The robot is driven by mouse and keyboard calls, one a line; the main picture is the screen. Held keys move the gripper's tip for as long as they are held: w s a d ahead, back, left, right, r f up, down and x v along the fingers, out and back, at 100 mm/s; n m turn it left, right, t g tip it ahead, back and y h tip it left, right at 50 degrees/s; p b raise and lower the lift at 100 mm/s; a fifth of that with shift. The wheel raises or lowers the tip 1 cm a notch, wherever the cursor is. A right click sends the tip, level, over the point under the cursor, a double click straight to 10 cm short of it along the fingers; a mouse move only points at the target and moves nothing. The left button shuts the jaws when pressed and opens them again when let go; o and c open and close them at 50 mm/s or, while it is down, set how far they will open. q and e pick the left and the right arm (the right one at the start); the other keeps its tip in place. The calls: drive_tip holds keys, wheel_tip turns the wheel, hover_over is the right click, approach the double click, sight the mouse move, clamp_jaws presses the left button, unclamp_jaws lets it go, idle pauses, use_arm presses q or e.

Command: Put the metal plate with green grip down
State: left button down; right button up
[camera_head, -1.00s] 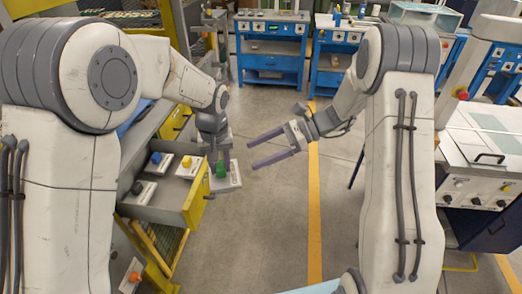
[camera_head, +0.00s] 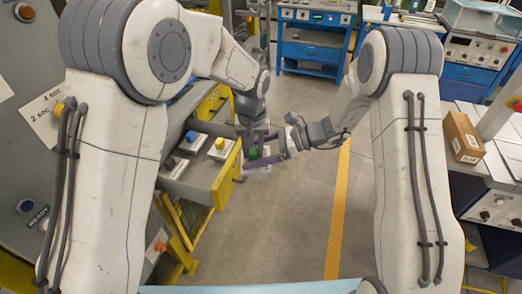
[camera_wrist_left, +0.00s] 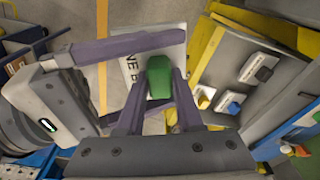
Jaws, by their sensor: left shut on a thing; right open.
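My left gripper (camera_head: 252,148) is shut on the green grip (camera_wrist_left: 159,76) of a metal plate (camera_wrist_left: 133,68), which hangs over the floor just right of the open drawer. Printed letters show on the plate, partly hidden by fingers. My right gripper (camera_head: 270,157) is open and reaches in from the right, with its fingers beside the plate and green grip. In the left wrist view one right finger (camera_wrist_left: 125,47) passes across the plate. I cannot tell whether the right fingers touch it.
The open yellow-fronted drawer (camera_head: 226,180) holds plates with a blue grip (camera_head: 191,136), a yellow grip (camera_head: 220,143) and a black grip (camera_wrist_left: 264,73). A cardboard box (camera_head: 463,138) stands on the right-hand bench. Floor with a yellow line (camera_head: 338,215) is clear.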

use_arm(q)
drive_tip(key=shift+w, duration=0.15)
use_arm(e)
drive_tip(key=shift+s, duration=0.1)
clamp_jaws()
use_arm(q)
drive_tip(key=shift+c, duration=2.4)
unclamp_jaws()
use_arm(e)
drive_tip(key=shift+r, duration=0.1)
use_arm(q)
drive_tip(key=shift+r, duration=0.1)
